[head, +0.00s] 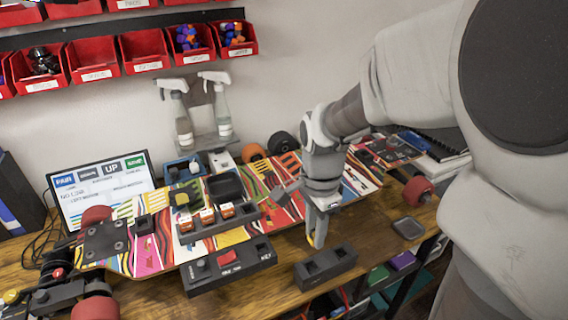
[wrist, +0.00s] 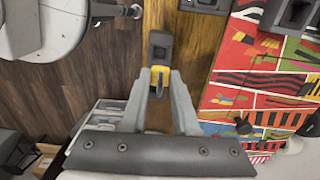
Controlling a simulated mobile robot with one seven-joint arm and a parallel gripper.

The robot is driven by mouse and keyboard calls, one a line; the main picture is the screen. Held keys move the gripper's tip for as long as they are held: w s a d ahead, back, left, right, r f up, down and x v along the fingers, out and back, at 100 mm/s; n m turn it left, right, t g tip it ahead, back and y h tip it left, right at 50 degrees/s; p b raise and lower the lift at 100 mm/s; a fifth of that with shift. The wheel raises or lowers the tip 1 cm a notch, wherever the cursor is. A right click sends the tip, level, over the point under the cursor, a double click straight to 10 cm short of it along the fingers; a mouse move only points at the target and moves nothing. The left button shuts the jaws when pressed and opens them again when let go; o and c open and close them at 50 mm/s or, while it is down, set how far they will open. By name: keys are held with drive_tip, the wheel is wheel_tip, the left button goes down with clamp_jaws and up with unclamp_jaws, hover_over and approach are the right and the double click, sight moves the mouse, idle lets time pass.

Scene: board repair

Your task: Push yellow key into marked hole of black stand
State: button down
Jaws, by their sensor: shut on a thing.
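The yellow key (wrist: 160,74) is between my fingertips in the wrist view, and only a little of it shows. My gripper (head: 316,243) is shut on it and points down, just above or at the black stand (head: 325,266) in the head view. The stand is a low block on the wooden bench with dark openings in its top. In the wrist view the stand (wrist: 160,43) runs straight ahead of the fingers, with one opening visible and its near end hidden by the key. I cannot tell whether the key touches the stand or is inside a hole.
A black control box (head: 228,268) with a red switch lies left of the stand. Behind are a colourful skateboard deck (head: 275,211) and a black holder with orange-and-white pieces (head: 207,215). A small dark tray (head: 408,228) lies to the right. Bare bench surrounds the stand.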

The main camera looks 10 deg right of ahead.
drive_tip(key=shift+f+b, duration=1.8)
drive_tip(key=shift+f, duration=0.9)
drive_tip(key=shift+f+b, duration=0.85)
drive_tip(key=shift+f, duration=0.85)
idle(1.3)
drive_tip(key=shift+c, duration=1.5)
unclamp_jaws()
drive_tip(key=shift+r, duration=0.3)
drive_tip(key=shift+r+p, duration=1.1)
drive_tip(key=shift+p, duration=0.25)
drive_tip(key=shift+r, duration=0.15)
